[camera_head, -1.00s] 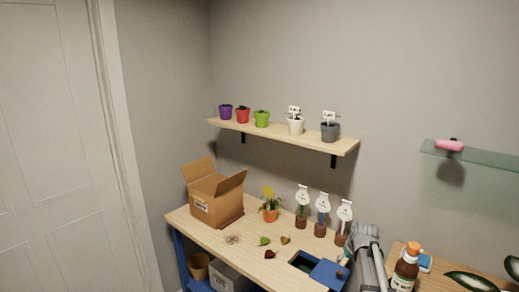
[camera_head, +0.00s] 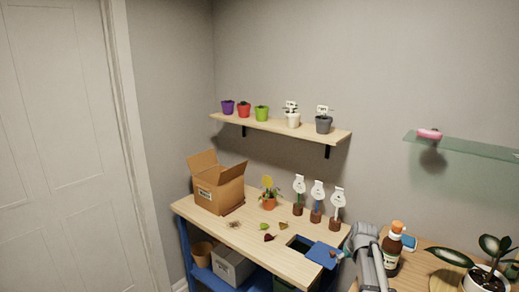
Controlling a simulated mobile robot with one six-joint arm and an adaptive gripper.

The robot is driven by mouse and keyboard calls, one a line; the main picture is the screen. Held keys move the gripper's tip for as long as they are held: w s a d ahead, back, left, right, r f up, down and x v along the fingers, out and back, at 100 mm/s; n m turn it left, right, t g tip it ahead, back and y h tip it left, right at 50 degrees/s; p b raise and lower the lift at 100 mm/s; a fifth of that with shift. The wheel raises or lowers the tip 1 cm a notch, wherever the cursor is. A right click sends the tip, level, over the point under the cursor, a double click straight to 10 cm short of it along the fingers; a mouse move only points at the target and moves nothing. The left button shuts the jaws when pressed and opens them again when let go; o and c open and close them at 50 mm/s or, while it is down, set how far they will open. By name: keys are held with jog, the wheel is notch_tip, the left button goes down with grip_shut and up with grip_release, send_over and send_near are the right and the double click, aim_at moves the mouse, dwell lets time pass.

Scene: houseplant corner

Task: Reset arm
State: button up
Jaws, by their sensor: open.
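Grey links of my arm (camera_head: 369,262) rise at the bottom right in the head view, in front of the gap between the wooden workbench and the side table. The upper end shows as a rounded joint beside the bench's right end. No fingers can be made out, so my gripper is not in view. I see nothing held by the visible part of the arm. The arm hides part of the bench's right edge and the side table's left edge.
The workbench (camera_head: 190,212) bears an open cardboard box (camera_head: 218,195), an orange-potted plant (camera_head: 269,201), several leaves and three white-topped stakes. A blue lid (camera_head: 325,256) lies by a bench opening. A brown bottle (camera_head: 392,252) stands close right of my arm. Potted plants line the shelf (camera_head: 270,126).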

jog(key=s+a+g, duration=0.2)
jog(key=s+a, duration=0.5)
jog(key=s, duration=0.3)
jog(key=s+a+f+m+g, duration=0.1)
jog(key=s+a+g, duration=0.1)
jog(key=s+a, duration=0.5)
jog(key=s, duration=0.4)
jog(key=shift+s+a, duration=0.15)
jog(key=shift+a, duration=0.1)
